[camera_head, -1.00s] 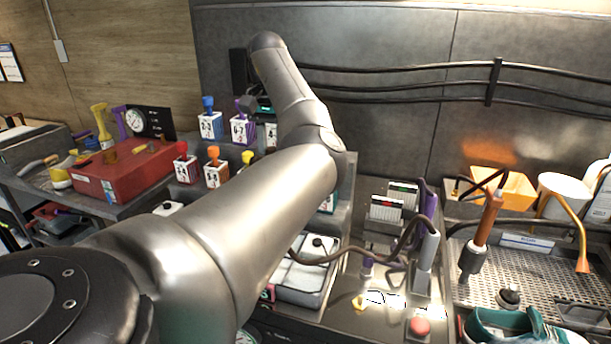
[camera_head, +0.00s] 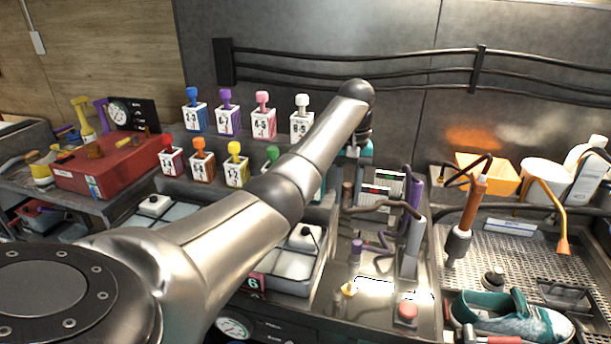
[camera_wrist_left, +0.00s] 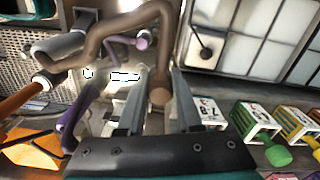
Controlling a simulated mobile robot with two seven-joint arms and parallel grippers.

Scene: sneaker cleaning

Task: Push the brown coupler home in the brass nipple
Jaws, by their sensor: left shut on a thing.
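The brown coupler (camera_wrist_left: 160,96) is the round end of a bent brown hose. In the left wrist view it sits between the fingers of my left gripper (camera_wrist_left: 157,88), which is shut on it. In the head view the coupler (camera_head: 347,191) shows below my left wrist, and the hose (camera_head: 376,208) runs right to a grey upright post (camera_head: 412,250). The fingers are mostly hidden there by my arm. A small yellow, brass-like piece (camera_head: 348,289) lies low on the bench; I cannot tell whether it is the brass nipple. The coupler appears apart from it. My right gripper is not clearly seen.
Numbered bottles (camera_head: 235,170) line the shelf at left.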

